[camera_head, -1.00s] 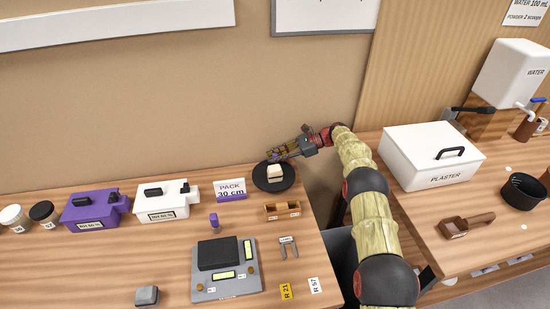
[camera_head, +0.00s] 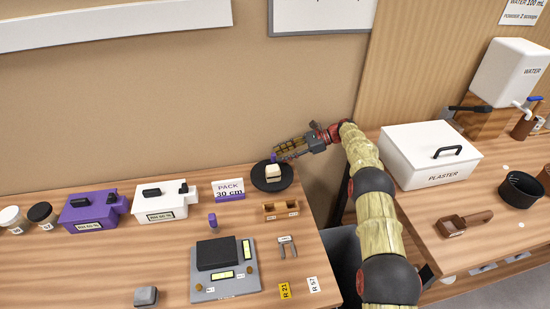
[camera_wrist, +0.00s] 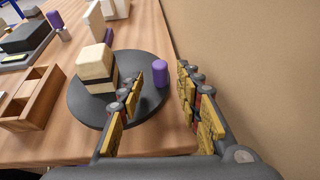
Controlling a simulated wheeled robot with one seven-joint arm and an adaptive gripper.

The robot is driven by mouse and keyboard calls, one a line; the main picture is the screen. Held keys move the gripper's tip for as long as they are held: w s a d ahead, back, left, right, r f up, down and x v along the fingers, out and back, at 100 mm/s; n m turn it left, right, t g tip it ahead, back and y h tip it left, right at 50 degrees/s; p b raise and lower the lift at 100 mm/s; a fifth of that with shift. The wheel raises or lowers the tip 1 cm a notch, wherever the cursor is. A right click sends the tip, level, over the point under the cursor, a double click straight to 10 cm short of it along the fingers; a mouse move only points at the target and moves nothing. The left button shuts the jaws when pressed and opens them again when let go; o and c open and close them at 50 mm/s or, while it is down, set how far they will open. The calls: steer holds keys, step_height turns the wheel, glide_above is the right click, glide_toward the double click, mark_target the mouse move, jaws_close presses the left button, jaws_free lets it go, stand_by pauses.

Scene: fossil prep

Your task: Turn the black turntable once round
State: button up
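The black turntable (camera_head: 262,185) lies flat at the back right corner of the left bench; it also shows in the wrist view (camera_wrist: 84,106). A cream block with a dark band (camera_wrist: 96,66) sits near its middle. A short purple peg (camera_wrist: 160,73) stands upright near its rim. In the wrist view the peg appears in the gap between the fingertips, with no visible contact. One finger overlaps the turntable in that view; I cannot tell its height above it.
A wooden holder (camera_head: 281,213) stands in front of the turntable. The PACK 30 cm sign (camera_head: 229,190) is to its left. The wall (camera_wrist: 255,50) is close behind my gripper. A gap separates this bench from the one with the plaster box (camera_head: 420,168).

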steer(key=s+v, duration=0.1)
steer(key=v, duration=0.7)
steer(key=shift+w, duration=0.45)
